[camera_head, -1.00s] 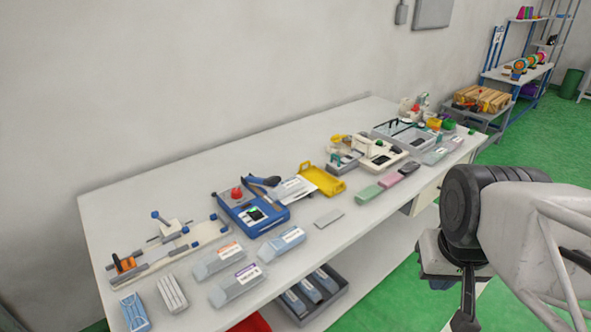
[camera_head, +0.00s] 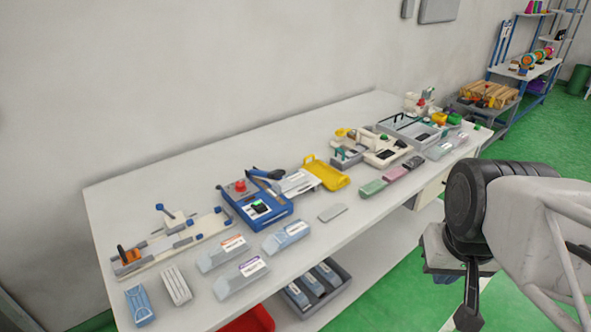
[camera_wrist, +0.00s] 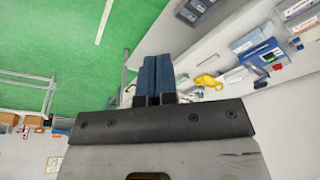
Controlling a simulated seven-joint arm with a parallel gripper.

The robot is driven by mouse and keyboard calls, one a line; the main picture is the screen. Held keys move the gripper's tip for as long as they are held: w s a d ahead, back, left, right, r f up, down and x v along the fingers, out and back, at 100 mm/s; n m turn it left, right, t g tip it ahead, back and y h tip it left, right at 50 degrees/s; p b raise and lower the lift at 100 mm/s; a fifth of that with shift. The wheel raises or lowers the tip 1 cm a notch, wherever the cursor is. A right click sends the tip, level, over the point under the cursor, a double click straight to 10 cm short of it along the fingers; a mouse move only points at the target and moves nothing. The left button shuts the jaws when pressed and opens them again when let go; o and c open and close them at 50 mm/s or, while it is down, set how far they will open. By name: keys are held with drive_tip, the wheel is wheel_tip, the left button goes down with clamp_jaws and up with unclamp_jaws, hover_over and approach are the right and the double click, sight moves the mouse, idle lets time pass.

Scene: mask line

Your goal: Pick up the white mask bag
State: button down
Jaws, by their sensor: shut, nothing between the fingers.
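Several clear pale bags with printed labels lie on the white table: one with an orange label (camera_head: 222,254), one with a purple label (camera_head: 241,278) and one with a blue label (camera_head: 286,236). I cannot tell for sure which is the white mask bag. A stack of white masks (camera_head: 174,285) lies left of the bags, next to a blue mask stack (camera_head: 139,304). My gripper (camera_wrist: 152,78) shows its two blue fingers pressed together and empty in the wrist view. It hangs off the table's right front side, far from the bags and touching nothing.
A blue sealing machine (camera_head: 256,207), a yellow tray (camera_head: 327,173) and a white jig (camera_head: 170,245) stand behind the bags. A grey bin (camera_head: 345,293) with bags and a red bin (camera_head: 250,321) sit on the lower shelf.

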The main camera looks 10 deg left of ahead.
drive_tip(key=shift+c, duration=1)
unclamp_jaws()
